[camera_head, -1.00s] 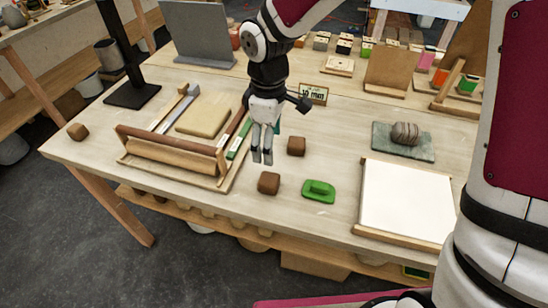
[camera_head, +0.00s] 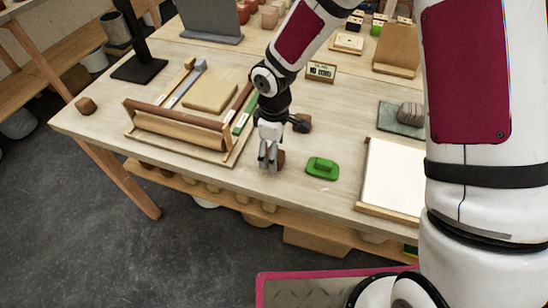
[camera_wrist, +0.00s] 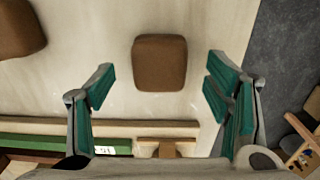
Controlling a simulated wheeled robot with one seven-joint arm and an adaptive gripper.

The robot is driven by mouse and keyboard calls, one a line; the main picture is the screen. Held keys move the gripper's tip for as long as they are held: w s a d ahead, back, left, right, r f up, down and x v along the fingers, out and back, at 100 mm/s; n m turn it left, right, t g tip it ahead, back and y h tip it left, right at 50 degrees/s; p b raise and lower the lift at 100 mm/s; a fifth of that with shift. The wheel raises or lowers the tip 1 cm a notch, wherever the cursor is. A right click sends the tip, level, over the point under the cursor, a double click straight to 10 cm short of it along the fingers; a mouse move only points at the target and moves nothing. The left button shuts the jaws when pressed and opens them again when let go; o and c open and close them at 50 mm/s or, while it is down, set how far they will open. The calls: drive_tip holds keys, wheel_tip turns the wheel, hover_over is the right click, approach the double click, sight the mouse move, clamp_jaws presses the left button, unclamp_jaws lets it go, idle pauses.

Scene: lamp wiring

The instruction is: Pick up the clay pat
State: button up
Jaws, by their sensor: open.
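A brown clay pat, a rounded block, lies on the table near its front edge. In the wrist view this pat (camera_wrist: 160,62) shows between and just beyond my fingertips, with clear gaps on both sides. In the head view the same pat (camera_head: 281,158) is partly hidden behind my gripper (camera_head: 268,167). My gripper is open and empty, pointing down over the pat; its green-padded fingers also show in the wrist view (camera_wrist: 162,82). A second brown block (camera_head: 304,122) is farther back, partly hidden by the wrist; it shows at the upper left in the wrist view (camera_wrist: 18,30).
A wooden roller frame (camera_head: 176,128) and a tan slab (camera_head: 211,96) are to the left. Another brown block (camera_head: 86,105) lies at the table's left corner.

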drive_tip(key=shift+f, duration=1.05)
drive_tip(key=c, duration=1.5)
drive_tip(key=shift+o, duration=0.2)
drive_tip(key=shift+r, duration=0.1)
